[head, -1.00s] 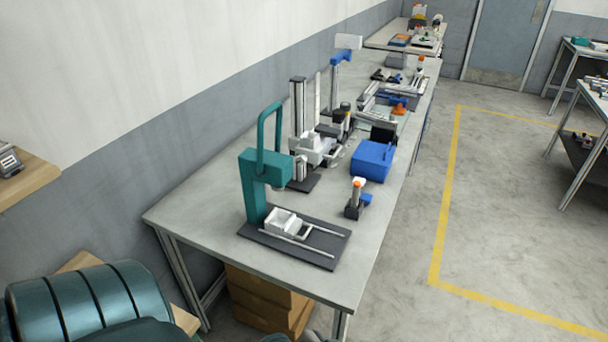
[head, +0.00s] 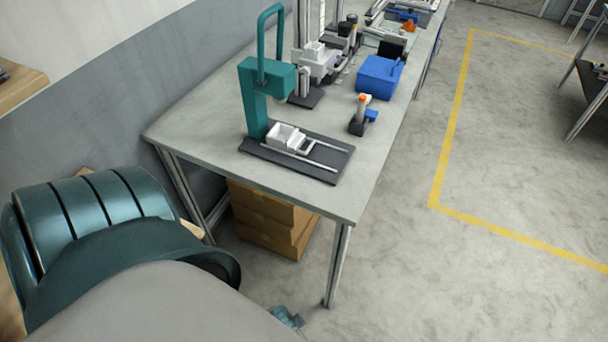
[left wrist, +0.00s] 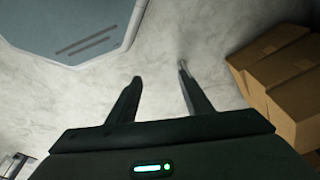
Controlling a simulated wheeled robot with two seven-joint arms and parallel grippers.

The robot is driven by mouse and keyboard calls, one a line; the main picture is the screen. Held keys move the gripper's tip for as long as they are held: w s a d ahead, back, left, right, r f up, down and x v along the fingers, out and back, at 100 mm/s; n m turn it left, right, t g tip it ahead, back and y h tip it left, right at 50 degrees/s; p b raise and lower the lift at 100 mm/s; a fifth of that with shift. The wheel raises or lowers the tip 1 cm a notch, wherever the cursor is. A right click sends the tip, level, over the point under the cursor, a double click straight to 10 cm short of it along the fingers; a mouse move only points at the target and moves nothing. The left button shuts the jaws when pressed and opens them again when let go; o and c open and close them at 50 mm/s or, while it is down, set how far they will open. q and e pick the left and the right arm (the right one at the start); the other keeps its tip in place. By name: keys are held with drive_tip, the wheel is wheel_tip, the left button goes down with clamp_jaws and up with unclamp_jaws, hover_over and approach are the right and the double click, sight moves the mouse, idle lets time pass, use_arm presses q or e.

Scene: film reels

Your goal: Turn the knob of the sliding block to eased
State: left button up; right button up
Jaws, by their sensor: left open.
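A white sliding block (head: 287,138) sits on two rails on a dark base plate (head: 325,160) near the table's front end, in the head view. A teal press-like frame (head: 265,85) stands at the block's left end. No knob can be made out on the block at this size. My left gripper (left wrist: 157,82) shows in the left wrist view, with two dark fingers apart and nothing between them, over the floor. The block is not in the left wrist view. My right gripper is not in view.
A small orange-topped device (head: 361,112) and a blue box (head: 380,77) stand behind the base plate. Cardboard boxes (head: 265,215) sit under the table and show in the left wrist view (left wrist: 280,70). Open floor (head: 400,265) lies to the right.

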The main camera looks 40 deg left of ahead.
use_arm(q)
drive_tip(key=s+a+f+g+b, duration=0.1)
drive_tip(key=s+a+f+b, duration=0.2)
drive_tip(key=s+f, duration=1.5)
wheel_tip(320, 180, down, 4)
drive_tip(key=shift+s+r, duration=0.1)
drive_tip(key=shift+s, duration=0.05)
drive_tip(key=shift+a, duration=0.1)
drive_tip(key=c, duration=0.3)
drive_tip(key=shift+c, duration=0.4)
